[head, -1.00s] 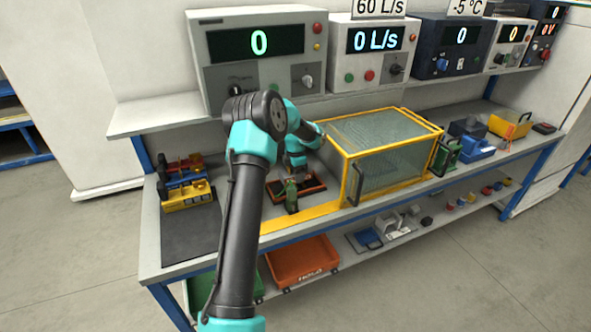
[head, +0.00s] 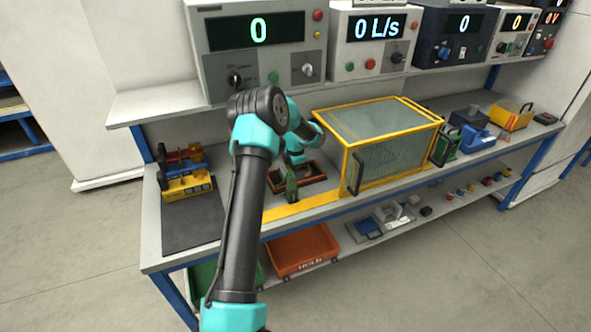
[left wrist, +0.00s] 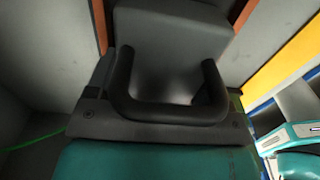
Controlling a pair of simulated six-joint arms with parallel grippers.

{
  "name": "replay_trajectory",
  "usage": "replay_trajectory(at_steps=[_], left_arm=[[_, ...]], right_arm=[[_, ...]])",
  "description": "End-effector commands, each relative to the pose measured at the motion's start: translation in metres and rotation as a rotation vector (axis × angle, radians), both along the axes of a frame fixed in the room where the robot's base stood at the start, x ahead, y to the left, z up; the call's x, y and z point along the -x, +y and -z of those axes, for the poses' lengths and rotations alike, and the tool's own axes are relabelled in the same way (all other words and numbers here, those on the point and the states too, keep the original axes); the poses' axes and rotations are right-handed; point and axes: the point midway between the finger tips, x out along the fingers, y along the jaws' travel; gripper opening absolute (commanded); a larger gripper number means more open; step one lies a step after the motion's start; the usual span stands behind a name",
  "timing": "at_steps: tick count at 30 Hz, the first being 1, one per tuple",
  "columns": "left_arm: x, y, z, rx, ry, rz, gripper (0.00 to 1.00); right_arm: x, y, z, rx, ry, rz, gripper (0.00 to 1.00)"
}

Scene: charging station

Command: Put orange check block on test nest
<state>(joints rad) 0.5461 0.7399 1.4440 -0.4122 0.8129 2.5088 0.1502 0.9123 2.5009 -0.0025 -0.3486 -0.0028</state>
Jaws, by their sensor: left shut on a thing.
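My left gripper (head: 296,163) is low over a dark tray with an orange-brown rim (head: 316,179), on the bench left of the yellow-framed enclosure. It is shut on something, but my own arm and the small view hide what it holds. I cannot pick out the orange check block for certain. The orange-rimmed tray may be the test nest. In the left wrist view, a grey surface (left wrist: 180,30) lies between two orange edges, behind a dark U-shaped bar. My right gripper is not in view.
The yellow-framed clear enclosure (head: 390,140) stands close right of the tray. A small green upright piece (head: 291,187) stands at the tray's front. A yellow block piece (head: 188,187) sits on a dark mat (head: 192,228), which is clear in front. Instruments line the shelf above.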

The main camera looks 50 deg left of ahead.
Motion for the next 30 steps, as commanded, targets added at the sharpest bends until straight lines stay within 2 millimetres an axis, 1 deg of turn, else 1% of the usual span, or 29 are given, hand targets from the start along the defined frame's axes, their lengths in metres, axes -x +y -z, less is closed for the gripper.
replay_trajectory(at_steps=[2,3,10,14,17,25,30], left_arm=[[0.0,0.0,0.0,0.0,0.0,0.0,0.43],[0.0,0.0,0.0,0.0,0.0,0.0,0.77],[0.0,0.0,0.0,0.0,0.0,0.0,0.99],[0.0,0.0,-0.004,0.0,0.0,0.0,0.99],[0.0,0.0,-0.014,-0.001,0.0,0.0,1.0],[-0.001,0.0,-0.053,-0.001,-0.003,-0.001,1.0],[0.0,0.0,-0.071,-0.001,0.0,0.0,1.0]], right_arm=[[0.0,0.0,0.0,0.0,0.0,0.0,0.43],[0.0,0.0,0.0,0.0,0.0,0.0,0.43],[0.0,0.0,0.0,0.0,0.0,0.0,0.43],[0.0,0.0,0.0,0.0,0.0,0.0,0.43],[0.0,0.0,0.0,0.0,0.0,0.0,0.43],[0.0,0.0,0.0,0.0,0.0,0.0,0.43],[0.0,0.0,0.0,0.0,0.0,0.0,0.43]])
